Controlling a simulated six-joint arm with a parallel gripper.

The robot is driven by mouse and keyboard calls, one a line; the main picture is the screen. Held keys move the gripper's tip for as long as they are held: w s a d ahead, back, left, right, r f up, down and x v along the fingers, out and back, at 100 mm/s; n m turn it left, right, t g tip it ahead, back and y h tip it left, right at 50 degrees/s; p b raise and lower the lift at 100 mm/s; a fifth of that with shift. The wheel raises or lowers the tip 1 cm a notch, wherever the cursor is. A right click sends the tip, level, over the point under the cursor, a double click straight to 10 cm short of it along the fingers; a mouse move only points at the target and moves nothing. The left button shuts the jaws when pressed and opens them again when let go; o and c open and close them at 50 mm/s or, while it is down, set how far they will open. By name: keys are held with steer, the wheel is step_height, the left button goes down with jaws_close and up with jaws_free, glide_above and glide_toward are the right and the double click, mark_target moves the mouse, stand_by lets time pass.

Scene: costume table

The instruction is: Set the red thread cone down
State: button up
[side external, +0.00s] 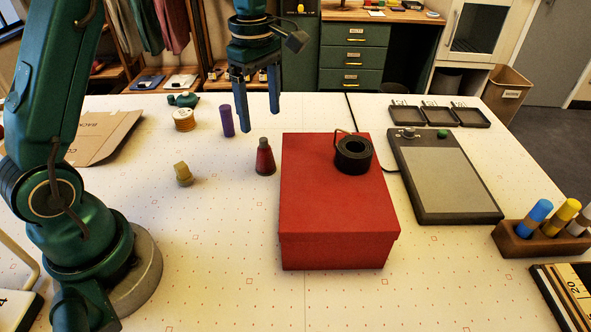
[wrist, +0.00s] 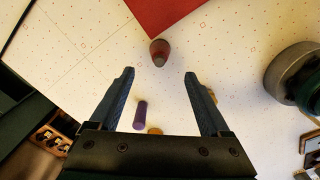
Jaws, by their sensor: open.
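The red thread cone (side external: 265,158) stands upright on the table, just left of the red box, in the side external view. In the wrist view the cone (wrist: 160,52) lies beyond the fingertips, near the middle top. My gripper (side external: 260,121) is open and empty, raised above the table behind the cone. In the wrist view its two fingers (wrist: 159,74) are spread apart with nothing between the tips. The cone and the fingers are apart.
A purple cylinder (side external: 227,121), an amber spool (side external: 184,119) and a yellowish piece (side external: 182,174) stand to the left. The table's front middle is clear.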

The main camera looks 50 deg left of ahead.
steer(key=shift+s+d+r, duration=0.1)
steer(key=shift+s+r, duration=0.05)
steer(key=shift+r, duration=0.55)
steer(key=s+d+r+m+t, duration=0.1)
steer(key=s+d+m+t, duration=0.1)
steer(key=s+m, duration=0.6)
steer(key=s+d+r+m+t, duration=0.1)
steer(key=s+d+m+t, duration=0.2)
steer(key=s+m, duration=0.5)
steer(key=shift+s+d+r+m, duration=0.3)
steer(key=shift+d+m, duration=0.4)
steer(key=shift+m, duration=1)
